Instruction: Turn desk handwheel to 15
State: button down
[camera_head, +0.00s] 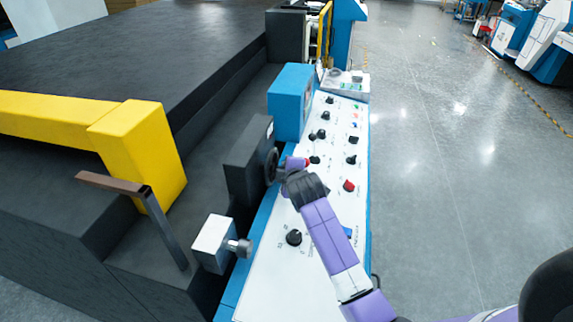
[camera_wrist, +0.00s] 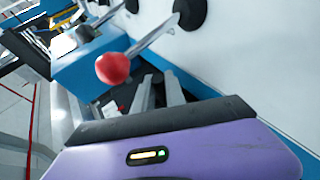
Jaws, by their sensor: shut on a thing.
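The desk handwheel (camera_head: 271,166) is a dark disc on the right face of a dark grey box beside the white control desk. My gripper (camera_head: 282,168) is at the handwheel, reaching it from the right, with my purple arm coming up from below. In the wrist view my gripper's grey fingers (camera_wrist: 160,92) are close together, with something dark between them. I take this as a grip on the handwheel, though the contact itself is mostly hidden. No number scale of the handwheel is readable in either view.
A red ball lever (camera_wrist: 113,67) stands close to my fingers. The white desk panel (camera_head: 268,275) carries several black knobs and a red knob (camera_head: 349,186). A blue box (camera_head: 290,101) stands behind the handwheel. The floor (camera_head: 450,170) to the right is clear.

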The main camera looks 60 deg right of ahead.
jog(key=shift+s+a+f+m+g+y, duration=0.1)
jog(key=shift+a+f+m+g+y, duration=0.2)
jog(key=shift+y, duration=0.4)
jog(key=c, duration=1.4)
grip_release()
